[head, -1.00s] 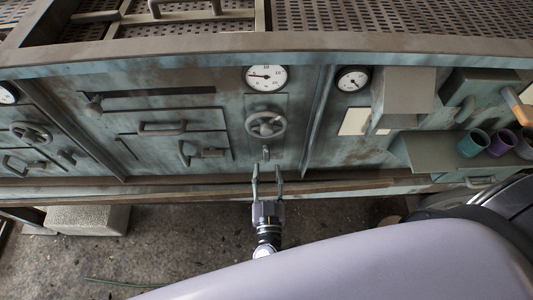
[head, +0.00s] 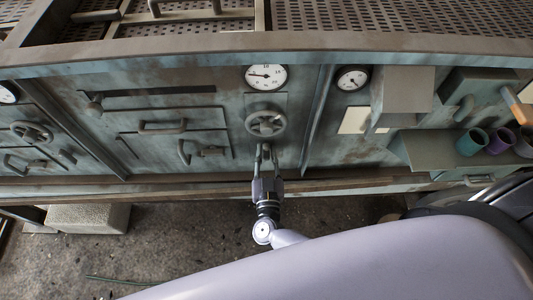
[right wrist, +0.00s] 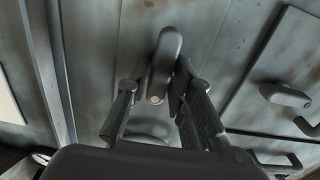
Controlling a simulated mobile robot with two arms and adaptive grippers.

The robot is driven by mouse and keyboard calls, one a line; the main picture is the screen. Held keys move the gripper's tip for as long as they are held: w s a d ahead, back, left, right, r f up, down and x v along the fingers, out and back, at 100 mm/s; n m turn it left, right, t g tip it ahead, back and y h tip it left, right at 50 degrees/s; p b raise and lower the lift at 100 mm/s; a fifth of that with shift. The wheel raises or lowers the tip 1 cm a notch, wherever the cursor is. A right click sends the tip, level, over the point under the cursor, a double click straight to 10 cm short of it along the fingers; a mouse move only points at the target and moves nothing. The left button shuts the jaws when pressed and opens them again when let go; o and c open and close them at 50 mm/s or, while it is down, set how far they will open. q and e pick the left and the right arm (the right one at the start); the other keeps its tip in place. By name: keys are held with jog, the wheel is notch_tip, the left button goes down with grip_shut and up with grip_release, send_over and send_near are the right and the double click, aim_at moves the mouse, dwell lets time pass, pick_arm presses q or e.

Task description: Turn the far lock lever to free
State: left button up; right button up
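A small grey lever (right wrist: 168,50) sits on the blue-grey panel below a round handwheel (head: 266,123). In the head view it is mostly hidden by my right gripper (head: 266,150), which reaches up to it from below. In the right wrist view, the lever's rounded end stands between the two fingers of my right gripper (right wrist: 160,90). The fingers are apart, one on each side, with a gap on the left; contact on the right is unclear. I cannot tell whether this is the far lock lever. My left gripper is not in view.
A ledge (head: 330,184) runs below the panel. A gauge (head: 265,77) is above the handwheel. To the left are a drawer handle (head: 162,128) and a latch handle (head: 184,153). A shelf with cups (head: 472,142) juts out at the right.

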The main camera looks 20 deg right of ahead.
grip_shut()
jog(key=shift+m, duration=0.3)
jog(key=m, duration=0.3)
jog(key=shift+d+f+m+b, duration=0.1)
jog(key=shift+f+m+b, duration=0.05)
jog(key=shift+m+b, duration=0.2)
jog(key=m, duration=0.2)
jog(key=m+b, duration=0.1)
jog(key=m, duration=0.1)
jog(key=shift+s+d+f, duration=0.1)
jog(key=shift+d+f, duration=0.05)
jog(key=shift+d+f+m+b, duration=0.1)
jog(key=shift+m+b, duration=0.9)
jog(key=shift+m, duration=1.4)
jog(key=shift+f+m+b, duration=0.1)
jog(key=shift+m+b, duration=0.9)
jog(key=shift+m, duration=1.35)
